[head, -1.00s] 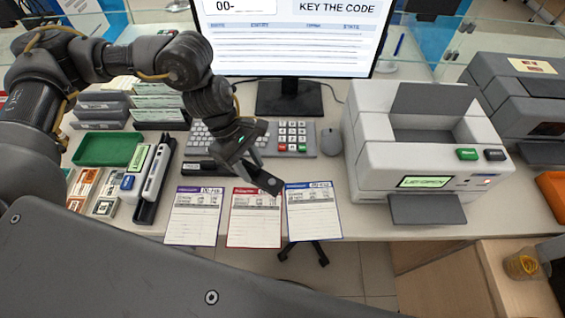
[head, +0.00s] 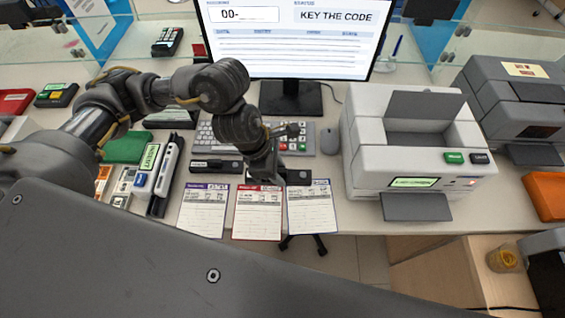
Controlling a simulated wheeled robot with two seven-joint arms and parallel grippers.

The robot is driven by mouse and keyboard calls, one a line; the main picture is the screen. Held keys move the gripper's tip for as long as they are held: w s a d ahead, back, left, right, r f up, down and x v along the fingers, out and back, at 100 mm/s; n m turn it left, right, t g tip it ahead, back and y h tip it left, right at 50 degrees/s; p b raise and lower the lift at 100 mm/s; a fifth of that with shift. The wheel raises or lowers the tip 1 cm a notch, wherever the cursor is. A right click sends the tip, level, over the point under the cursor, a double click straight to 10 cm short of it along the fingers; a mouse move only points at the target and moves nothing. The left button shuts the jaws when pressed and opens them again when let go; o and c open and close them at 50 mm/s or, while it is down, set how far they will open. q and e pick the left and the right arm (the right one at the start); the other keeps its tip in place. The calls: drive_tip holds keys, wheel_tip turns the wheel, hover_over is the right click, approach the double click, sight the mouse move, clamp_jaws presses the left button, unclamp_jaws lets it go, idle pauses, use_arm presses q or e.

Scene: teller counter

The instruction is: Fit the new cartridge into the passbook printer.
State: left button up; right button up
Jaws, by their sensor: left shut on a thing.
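The passbook printer (head: 368,155) is a white box on the right of the counter. Its grey lid (head: 425,104) stands up, its bay is open, and its green display is lit. My left gripper (head: 272,172) is in front of the keypad, left of the printer. It is shut on a dark bar (head: 298,177), apparently a cartridge, above the top edges of the paper slips. The wrist hides much of the grip. Another dark bar with a pale label (head: 215,166) lies in front of the keyboard; I cannot tell if it is a cartridge. My right gripper is out of view.
Three paper slips (head: 258,222) lie along the front edge. A mouse (head: 330,141) sits between keypad and printer. The monitor (head: 291,45) stands behind. A grey machine (head: 515,95) and an orange tray (head: 545,195) are at right. Pens, boxes and a green tray (head: 127,148) are at left.

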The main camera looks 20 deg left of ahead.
use_arm(q)
drive_tip(key=w+f, duration=0.4)
drive_tip(key=w, duration=0.1)
drive_tip(key=w+a+f, duration=0.1)
drive_tip(key=w+f, duration=0.1)
drive_tip(key=shift+w+f, duration=0.2)
drive_tip(key=shift+w, duration=0.15)
drive_tip(key=shift+w+a+f, duration=0.1)
drive_tip(key=shift+w+f, duration=0.4)
drive_tip(key=shift+f, duration=0.2)
wheel_tip(320, 180, down, 2)
drive_tip(key=shift+p, duration=0.8)
drive_tip(key=shift+f, duration=0.45)
drive_tip(key=shift+f, duration=0.1)
drive_tip(key=o, duration=1)
